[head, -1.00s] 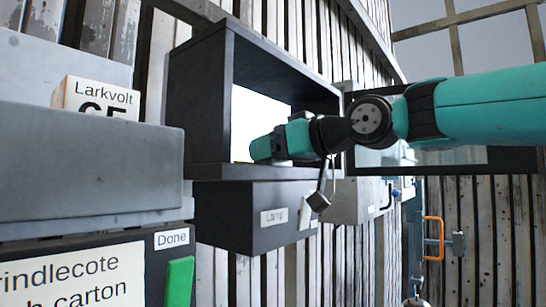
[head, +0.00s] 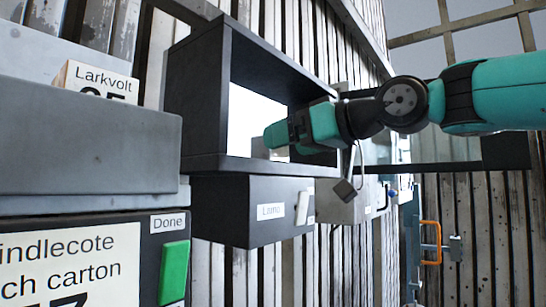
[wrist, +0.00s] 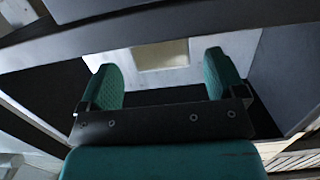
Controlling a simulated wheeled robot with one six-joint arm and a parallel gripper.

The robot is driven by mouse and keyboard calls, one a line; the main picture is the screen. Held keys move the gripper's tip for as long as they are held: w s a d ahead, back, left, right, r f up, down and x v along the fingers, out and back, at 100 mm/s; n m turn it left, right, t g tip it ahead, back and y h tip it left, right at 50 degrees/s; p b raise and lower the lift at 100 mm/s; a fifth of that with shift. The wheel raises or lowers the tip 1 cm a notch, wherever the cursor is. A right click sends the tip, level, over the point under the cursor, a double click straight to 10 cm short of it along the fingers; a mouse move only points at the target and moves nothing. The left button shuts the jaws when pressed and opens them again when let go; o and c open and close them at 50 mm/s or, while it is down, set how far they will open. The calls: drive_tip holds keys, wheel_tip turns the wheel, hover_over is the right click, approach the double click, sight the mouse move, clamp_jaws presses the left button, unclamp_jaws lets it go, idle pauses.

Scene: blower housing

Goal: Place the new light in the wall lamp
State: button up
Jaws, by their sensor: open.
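A dark open-fronted box (head: 200,98) with a bright white interior (head: 246,110) is on the slatted wall. Directly below it is a dark unit labelled Lamp (head: 232,209) with a small white switch (head: 303,208). My gripper (head: 274,140) is at the opening of the upper box, its fingers in front of the bright interior. In the wrist view my gripper (wrist: 163,78) has its two green fingers spread, with nothing held between them. Beyond them is a pale surface with a beige rectangle (wrist: 162,55). I cannot identify a separate new light.
A carton labelled Larkvolt (head: 98,82) stands at left behind a grey ledge (head: 85,150). Below is a panel with a Done label (head: 169,223) and green button (head: 174,272). A grey wall box (head: 338,205) is right of the lamp unit, and an orange handle (head: 431,243) farther right.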

drive_tip(key=b+v, duration=0.2)
drive_tip(key=v, duration=0.5)
drive_tip(key=s+f+m+g+h, duration=0.1)
drive_tip(key=s+f+g+h, duration=0.1)
drive_tip(key=f, duration=0.8)
drive_tip(key=s+f+m+g+h, duration=0.2)
drive_tip(key=s+f, duration=0.1)
drive_tip(key=f, duration=0.8)
drive_tip(key=s+d+f+g+h, duration=0.2)
drive_tip(key=s+f+g, duration=0.1)
drive_tip(key=s+f, duration=0.5)
drive_tip(key=s+d+f+g+h, duration=0.2)
drive_tip(key=s+d+f+g, duration=0.1)
drive_tip(key=s+f, duration=0.5)
wheel_tip(320, 180, down, 3)
drive_tip(key=shift+d+f+h, duration=0.1)
drive_tip(key=shift+d+h, duration=0.2)
